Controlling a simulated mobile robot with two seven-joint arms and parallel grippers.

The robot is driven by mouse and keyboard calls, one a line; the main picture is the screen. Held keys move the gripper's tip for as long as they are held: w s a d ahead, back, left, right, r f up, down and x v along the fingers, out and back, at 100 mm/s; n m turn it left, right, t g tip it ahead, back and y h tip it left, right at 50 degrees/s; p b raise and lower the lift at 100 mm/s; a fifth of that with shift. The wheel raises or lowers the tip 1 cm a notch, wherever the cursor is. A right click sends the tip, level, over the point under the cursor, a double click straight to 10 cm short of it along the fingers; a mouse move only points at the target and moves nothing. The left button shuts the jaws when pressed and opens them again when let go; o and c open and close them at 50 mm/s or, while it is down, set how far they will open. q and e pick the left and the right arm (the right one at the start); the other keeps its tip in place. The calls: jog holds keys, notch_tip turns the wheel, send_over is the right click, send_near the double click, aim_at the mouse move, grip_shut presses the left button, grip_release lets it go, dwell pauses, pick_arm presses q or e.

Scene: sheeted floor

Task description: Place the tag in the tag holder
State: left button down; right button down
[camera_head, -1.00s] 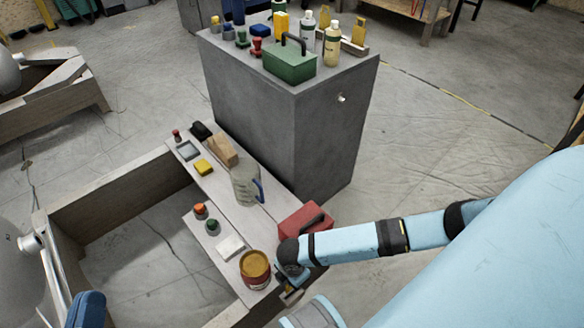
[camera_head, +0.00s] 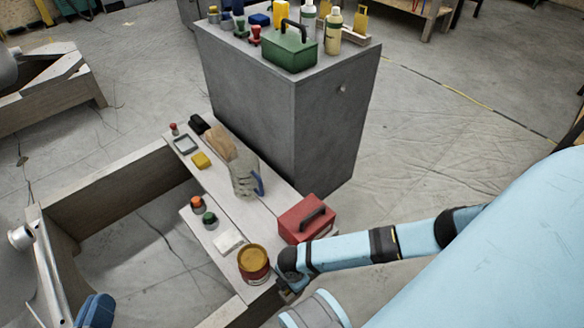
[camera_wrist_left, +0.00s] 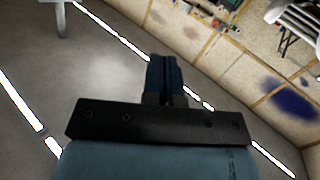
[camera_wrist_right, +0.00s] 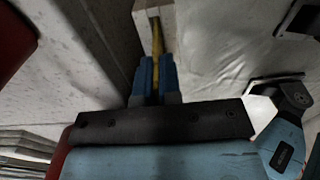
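A thin yellow strip (camera_wrist_right: 155,45), which looks like the tag seen edge-on, lies between the two blue fingers of my right gripper (camera_wrist_right: 154,76). The fingers are close together on it. In the head view this gripper is at the bench's near end, beside the orange-topped can, and its fingertips are mostly hidden. My left gripper (camera_wrist_left: 163,62) has its fingers together with nothing between them, over open floor. A tan wooden block (camera_head: 218,143) lies on the bench, and a yellow upright plate (camera_head: 361,19) stands at the cabinet's back right.
The pale bench (camera_head: 262,226) carries a red toolbox (camera_head: 296,222), the orange-topped can (camera_head: 253,262), a clear jug (camera_head: 243,178) and small coloured items. A grey cabinet (camera_head: 322,120) with a green toolbox (camera_head: 289,52) and bottles stands behind. Floor to the right is clear.

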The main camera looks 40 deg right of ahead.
jog(key=c, duration=1.6)
grip_release()
